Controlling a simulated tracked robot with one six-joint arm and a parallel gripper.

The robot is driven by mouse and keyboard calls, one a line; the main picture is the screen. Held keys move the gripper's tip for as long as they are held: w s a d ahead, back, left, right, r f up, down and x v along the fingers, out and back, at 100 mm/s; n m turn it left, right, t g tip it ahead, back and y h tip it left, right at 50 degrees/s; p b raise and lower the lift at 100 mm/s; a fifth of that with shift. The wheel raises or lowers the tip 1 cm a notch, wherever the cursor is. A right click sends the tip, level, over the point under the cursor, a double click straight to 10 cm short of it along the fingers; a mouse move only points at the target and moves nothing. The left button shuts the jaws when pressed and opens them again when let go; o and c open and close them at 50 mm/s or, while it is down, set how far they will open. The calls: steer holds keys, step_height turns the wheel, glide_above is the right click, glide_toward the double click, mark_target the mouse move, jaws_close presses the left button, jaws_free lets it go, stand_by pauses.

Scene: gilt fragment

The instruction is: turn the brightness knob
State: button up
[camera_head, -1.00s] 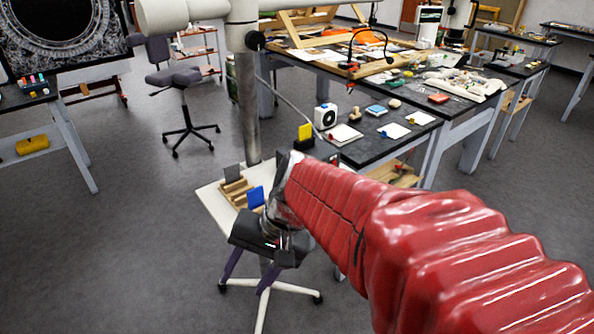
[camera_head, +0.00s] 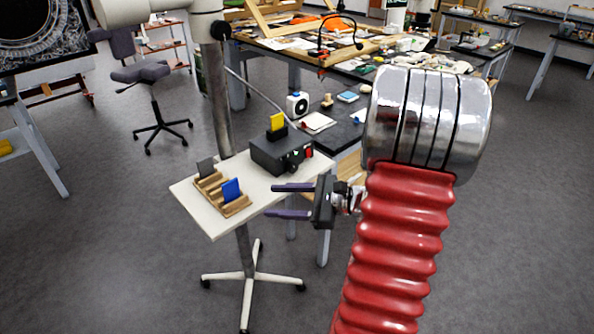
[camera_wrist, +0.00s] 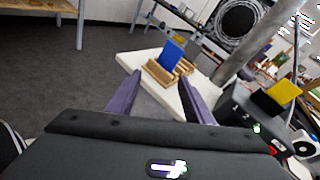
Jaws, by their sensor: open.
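A black control box (camera_head: 270,153) stands on a small white stand table. Its front face carries dark knobs (camera_head: 292,166), small lights and a red part at the right end. I cannot tell which knob is for brightness. In the wrist view the box (camera_wrist: 232,107) is at the right, partly hidden by my gripper's body. My gripper (camera_head: 272,200) is open and empty. Its two purple fingers point left, in front of and below the box, near the stand table's right edge. The fingers also show in the wrist view (camera_wrist: 161,78), aimed toward the stand table, apart from the knobs.
The white stand table (camera_head: 205,220) also holds a wooden rack (camera_head: 237,207) with a blue card (camera_head: 231,189) and a grey card (camera_head: 206,167). A yellow card (camera_head: 277,122) stands on the box. A metal pole rises behind the table. A cluttered workbench (camera_head: 343,133) is behind at right.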

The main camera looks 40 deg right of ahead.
mark_target(294, 169)
steer(key=s+d+f+m+t+h, duration=0.2)
steer(key=d+m+h, duration=0.1)
steer(key=d, duration=0.5)
steer(key=s+d+f+m+t+h, duration=0.2)
steer(key=d+m, duration=0.3)
steer(key=d, duration=0.3)
steer(key=shift+s+d+f+m+t+h, duration=0.3)
steer(key=shift+t+h, duration=0.2)
steer(key=shift+h, duration=0.3)
steer(key=shift+w+r, duration=0.15)
steer(key=w, duration=0.4)
steer(key=w+a, duration=0.1)
steer(key=w, duration=0.8)
steer(key=shift+w+a, duration=0.2)
steer(key=shift+w, duration=0.1)
steer(key=shift+c, duration=0.2)
steer(key=c, duration=1)
